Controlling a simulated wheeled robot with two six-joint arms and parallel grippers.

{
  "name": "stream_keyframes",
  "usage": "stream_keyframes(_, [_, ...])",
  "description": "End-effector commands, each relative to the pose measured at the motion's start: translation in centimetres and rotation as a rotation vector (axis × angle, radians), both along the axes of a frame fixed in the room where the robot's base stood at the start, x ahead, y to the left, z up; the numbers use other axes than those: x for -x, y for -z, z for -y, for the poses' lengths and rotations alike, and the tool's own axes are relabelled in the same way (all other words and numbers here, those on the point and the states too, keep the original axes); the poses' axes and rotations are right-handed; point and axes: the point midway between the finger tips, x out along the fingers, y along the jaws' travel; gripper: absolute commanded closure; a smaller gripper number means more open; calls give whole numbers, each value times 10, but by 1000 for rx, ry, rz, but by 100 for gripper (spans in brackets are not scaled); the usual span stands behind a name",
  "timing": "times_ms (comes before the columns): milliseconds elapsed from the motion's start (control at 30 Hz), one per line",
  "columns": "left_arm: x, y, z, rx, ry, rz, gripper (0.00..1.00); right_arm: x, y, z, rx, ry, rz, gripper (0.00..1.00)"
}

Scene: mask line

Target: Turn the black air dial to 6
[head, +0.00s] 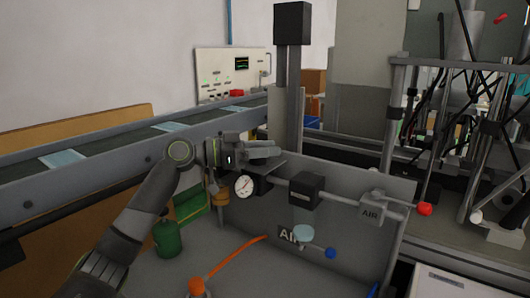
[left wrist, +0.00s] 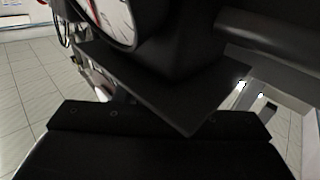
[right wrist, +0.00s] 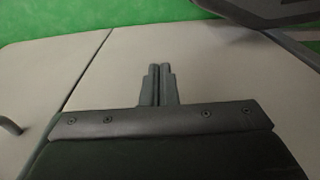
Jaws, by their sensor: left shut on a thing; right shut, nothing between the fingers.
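The air unit on the grey panel has a round white pressure gauge (head: 243,187) with a black body (head: 263,185) beside it. My left gripper (head: 264,153) is right above this body, its fingers shut on the black air dial, which they hide. In the left wrist view the gauge face (left wrist: 115,18) is cut off at the top, next to the dark body (left wrist: 185,35). The number that the dial is set to cannot be read. My right gripper (right wrist: 158,85) shows only in the right wrist view, shut and empty.
An orange hose (head: 232,257) lies on the panel below. A conveyor (head: 100,153) runs behind on the left.

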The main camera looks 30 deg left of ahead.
Motion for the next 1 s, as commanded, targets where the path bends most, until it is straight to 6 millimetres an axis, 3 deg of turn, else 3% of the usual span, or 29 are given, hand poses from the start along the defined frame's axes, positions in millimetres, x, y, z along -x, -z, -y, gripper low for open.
stream_keyframes(667, [1,1,0,-1,15,-4,86,0,-5,-1,-4,1,6,100])
stream_keyframes(700, [1,1,0,-1,14,-3,58,0,-5,-1,-4,1,6,100])
stream_keyframes(833, [0,1,0,-1,14,-3,41,0,-5,-1,-4,1,6,100])
stream_keyframes(1000, [0,0,0,0,13,-2,41,0,-5,-1,-4,1,6,100])
